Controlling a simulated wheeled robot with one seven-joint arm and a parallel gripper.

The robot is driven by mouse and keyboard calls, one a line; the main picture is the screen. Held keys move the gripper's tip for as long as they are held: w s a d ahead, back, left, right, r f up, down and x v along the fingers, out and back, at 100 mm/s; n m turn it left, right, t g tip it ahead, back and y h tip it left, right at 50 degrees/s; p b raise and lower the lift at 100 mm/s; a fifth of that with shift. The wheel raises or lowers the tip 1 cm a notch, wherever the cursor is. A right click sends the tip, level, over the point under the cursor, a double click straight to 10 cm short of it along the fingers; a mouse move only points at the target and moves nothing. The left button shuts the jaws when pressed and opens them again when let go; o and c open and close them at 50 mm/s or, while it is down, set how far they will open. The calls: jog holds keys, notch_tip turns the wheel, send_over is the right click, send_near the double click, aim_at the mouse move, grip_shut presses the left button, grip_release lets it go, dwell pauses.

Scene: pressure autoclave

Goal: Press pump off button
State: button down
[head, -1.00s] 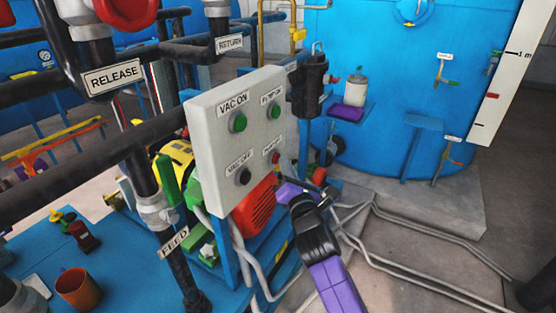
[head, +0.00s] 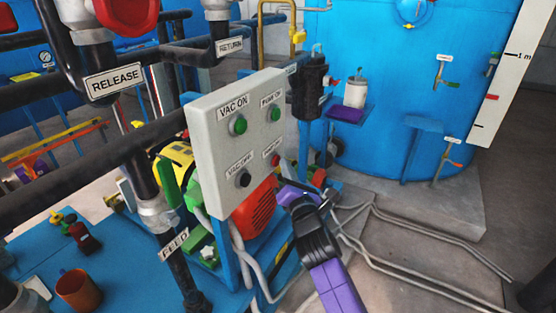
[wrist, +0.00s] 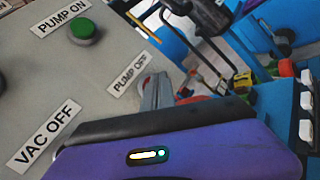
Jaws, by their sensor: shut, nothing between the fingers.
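The pump off button is a small red button (head: 276,160) at the lower right of a grey control panel (head: 207,155). In the wrist view the red button (wrist: 144,83) shows beside the "PUMP OFF" label (wrist: 129,75), partly covered by my fingers. My gripper (wrist: 156,88) is shut and empty, its grey fingertips at the right side of the button. I cannot tell whether they touch it. In the head view my purple and black gripper (head: 279,177) is just below and right of the button, its tips hard to make out.
A green pump on button (head: 275,115) is above, with a green vac on button (head: 238,125) and a black vac off button (head: 243,179) to the left. A black filter housing (head: 309,88) stands behind the panel's right edge. Pipes (head: 400,258) run along the floor at right.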

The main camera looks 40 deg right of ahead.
jog(key=shift+s+d+p, duration=0.2)
jog(key=shift+s+p, duration=0.1)
jog(key=shift+s, duration=0.2)
jog(key=s+p, duration=0.1)
jog(key=s+d+p, duration=0.1)
jog(key=s, duration=0.1)
jog(key=s+p, duration=0.1)
jog(key=p, duration=0.1)
jog(key=shift+s+d, duration=0.35)
dwell(0.7)
